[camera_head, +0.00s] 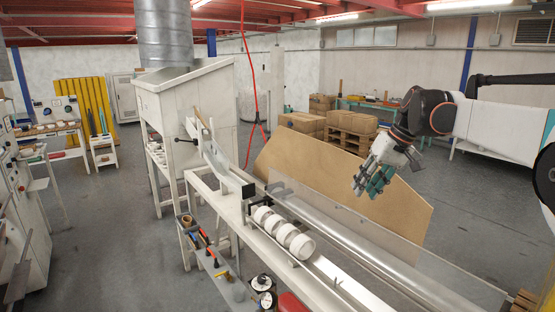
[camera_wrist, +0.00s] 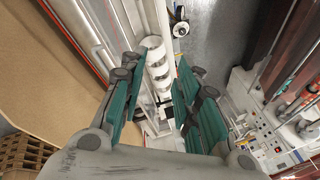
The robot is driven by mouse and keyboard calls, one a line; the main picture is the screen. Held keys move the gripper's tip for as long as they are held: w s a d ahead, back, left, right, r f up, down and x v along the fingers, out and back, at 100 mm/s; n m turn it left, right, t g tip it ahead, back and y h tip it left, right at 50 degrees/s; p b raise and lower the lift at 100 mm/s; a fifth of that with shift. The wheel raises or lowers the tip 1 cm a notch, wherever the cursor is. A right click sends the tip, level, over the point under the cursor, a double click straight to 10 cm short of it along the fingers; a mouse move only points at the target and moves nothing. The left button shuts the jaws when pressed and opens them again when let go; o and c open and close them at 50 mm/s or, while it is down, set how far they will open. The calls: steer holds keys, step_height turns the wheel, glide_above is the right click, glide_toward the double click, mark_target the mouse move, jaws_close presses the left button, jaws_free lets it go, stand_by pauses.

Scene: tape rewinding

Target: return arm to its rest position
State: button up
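My gripper (camera_head: 372,180) hangs in the air to the right of the machine in the head view, above and in front of the wooden board. In the wrist view my gripper (camera_wrist: 155,100) shows its two teal finger pads well apart, with nothing held between them. Several white tape rolls (camera_head: 285,232) lie in a row on the machine's rail in the head view. The rolls (camera_wrist: 157,65) also show beyond the fingertips in the wrist view, well below the gripper and not touched by it.
The long rewinding machine (camera_head: 345,270) runs below with a clear panel along it. A large brown board (camera_head: 330,185) leans behind it. Cardboard boxes and pallets (camera_head: 345,125) stand at the back. A tool tray (camera_head: 215,258) hangs on the machine's near side. The air around my gripper is clear.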

steer(key=s+a+f+m+t+h+b, duration=0.1)
steer(key=s+a+f+b, duration=0.15)
steer(key=s, duration=0.75)
steer(key=s+a+f+t+h+b, duration=0.1)
steer(key=s+f+h, duration=0.15)
steer(key=s, duration=0.65)
steer(key=s+f+t+b, duration=0.2)
steer(key=s+f, duration=1.1)
steer(key=s, duration=0.1)
steer(key=shift+s+a+f+m+t+h, duration=0.25)
steer(key=shift+s+a+m+t+h, duration=0.1)
steer(key=shift+m+t, duration=0.05)
